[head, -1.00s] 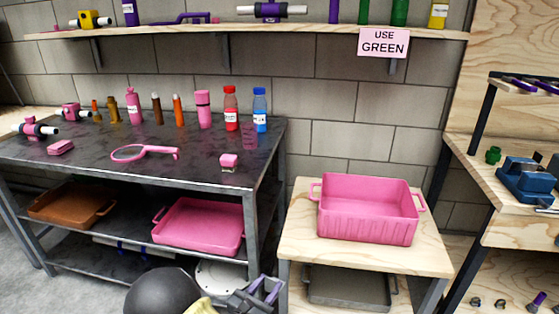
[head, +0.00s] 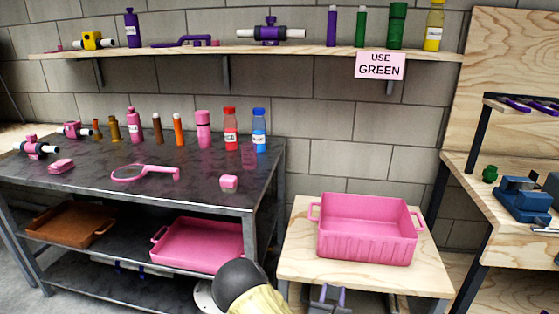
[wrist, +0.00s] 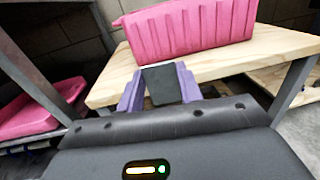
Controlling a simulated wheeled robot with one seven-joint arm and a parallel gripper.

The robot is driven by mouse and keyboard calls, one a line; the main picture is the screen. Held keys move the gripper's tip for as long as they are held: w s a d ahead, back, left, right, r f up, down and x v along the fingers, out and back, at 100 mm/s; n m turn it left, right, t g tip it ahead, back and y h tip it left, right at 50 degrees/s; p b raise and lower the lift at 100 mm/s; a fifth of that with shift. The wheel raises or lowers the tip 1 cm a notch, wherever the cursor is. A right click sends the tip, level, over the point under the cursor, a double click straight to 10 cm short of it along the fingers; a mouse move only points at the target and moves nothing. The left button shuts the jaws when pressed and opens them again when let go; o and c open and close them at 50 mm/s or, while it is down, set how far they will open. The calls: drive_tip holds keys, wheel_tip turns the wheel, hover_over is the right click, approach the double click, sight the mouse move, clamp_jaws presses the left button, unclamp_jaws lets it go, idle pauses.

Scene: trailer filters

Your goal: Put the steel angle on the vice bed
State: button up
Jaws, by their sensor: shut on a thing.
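My gripper (head: 328,299) is at the bottom of the head view, in front of the small wooden table. In the wrist view its two purple fingers (wrist: 160,90) are shut on a dark grey flat-faced piece, which looks like the steel angle (wrist: 160,85). Only one face of it shows, so its full shape is hidden. A blue vice (head: 524,200) stands on the wooden bench at the right edge of the head view, well to the right of my gripper. Its bed is partly cut off by the frame edge.
A pink crate (head: 368,232) sits on the small wooden table (head: 300,262) between my gripper and the vice. A green part (head: 490,174) stands by the vice. A dark workbench (head: 100,185) with bottles is at left. A sign reads "USE GREEN" (head: 380,66).

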wheel_tip(320, 180, up, 24)
drive_tip(key=s+n+y+p, duration=0.2)
drive_tip(key=y+p, duration=0.3)
drive_tip(key=p, duration=2.6)
drive_tip(key=shift+n+t, duration=0.3)
drive_tip(key=shift+n, duration=0.3)
drive_tip(key=shift+f, duration=0.2)
drive_tip(key=s+f, duration=0.4)
drive_tip(key=f, duration=0.1)
drive_tip(key=shift+s+f, duration=0.2)
